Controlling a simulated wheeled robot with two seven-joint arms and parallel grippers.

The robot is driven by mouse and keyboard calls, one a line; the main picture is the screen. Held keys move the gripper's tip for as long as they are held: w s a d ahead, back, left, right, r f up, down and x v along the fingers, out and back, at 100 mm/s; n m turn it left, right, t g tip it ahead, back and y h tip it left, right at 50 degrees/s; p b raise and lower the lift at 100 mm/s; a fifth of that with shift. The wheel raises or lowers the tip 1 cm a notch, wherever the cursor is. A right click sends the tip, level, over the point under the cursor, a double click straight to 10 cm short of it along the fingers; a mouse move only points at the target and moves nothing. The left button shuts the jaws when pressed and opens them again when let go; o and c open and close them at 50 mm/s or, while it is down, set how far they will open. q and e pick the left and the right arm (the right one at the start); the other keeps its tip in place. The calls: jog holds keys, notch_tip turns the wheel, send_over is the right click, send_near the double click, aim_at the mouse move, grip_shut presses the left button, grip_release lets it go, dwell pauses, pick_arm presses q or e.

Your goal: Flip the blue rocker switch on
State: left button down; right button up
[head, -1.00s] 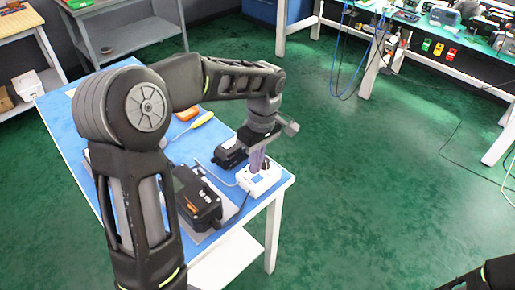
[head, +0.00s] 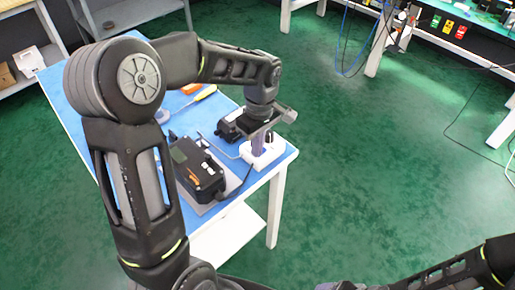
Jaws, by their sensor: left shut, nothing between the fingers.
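A white power strip (head: 265,156) sits on the blue table top near its right corner.
A black valve positioner box (head: 198,170) stands on a grey plate left of the strip. A smaller black device (head: 229,130) is behind the strip. A yellow-handled screwdriver (head: 203,94) lies farther back on the blue table (head: 62,88).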

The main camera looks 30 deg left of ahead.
pick_arm(q)
jog(key=shift+f, duration=0.15)
jog(key=shift+w+d+r, duration=0.15)
jog(key=shift+w+r, duration=0.05)
jog(key=shift+w, duration=0.3)
jog(key=shift+w+d, duration=0.1)
jog(key=shift+w, duration=0.25)
jog(key=shift+r+p, duration=0.15)
jog(key=shift+p, duration=0.2)
